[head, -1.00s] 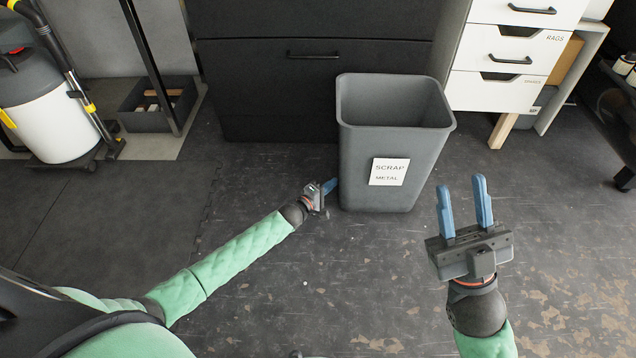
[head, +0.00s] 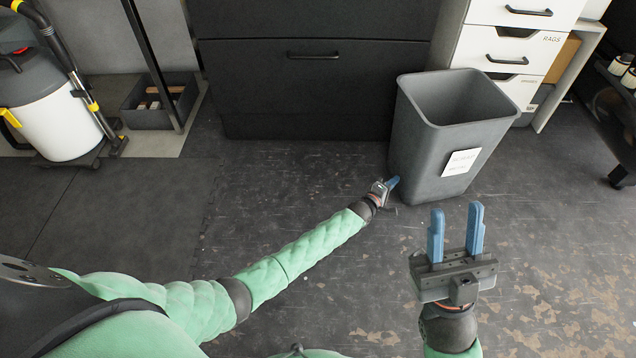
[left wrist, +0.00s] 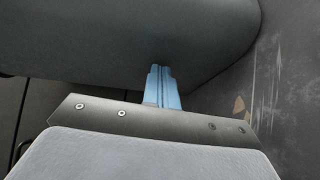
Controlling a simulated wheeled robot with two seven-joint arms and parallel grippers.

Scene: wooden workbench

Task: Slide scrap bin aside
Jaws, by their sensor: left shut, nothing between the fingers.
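The grey scrap bin (head: 425,150) stands upright and open on the floor, turned a little, with a white "scrap metal" label (head: 461,162) on its front. My left gripper (head: 394,182) is shut and empty, its blue fingertips at the bin's lower left side. In the left wrist view the shut fingers (left wrist: 162,88) point at the bin wall (left wrist: 150,40) and appear to touch or nearly touch it. My right gripper (head: 455,232) is open and empty, fingers up, in front of the bin.
A black drawer cabinet (head: 290,95) stands behind, left of the bin. A white drawer unit (head: 510,50) is close behind the bin at right. A vacuum (head: 55,110) and a dark box (head: 155,112) are at far left. Floor (head: 570,200) right of the bin is clear.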

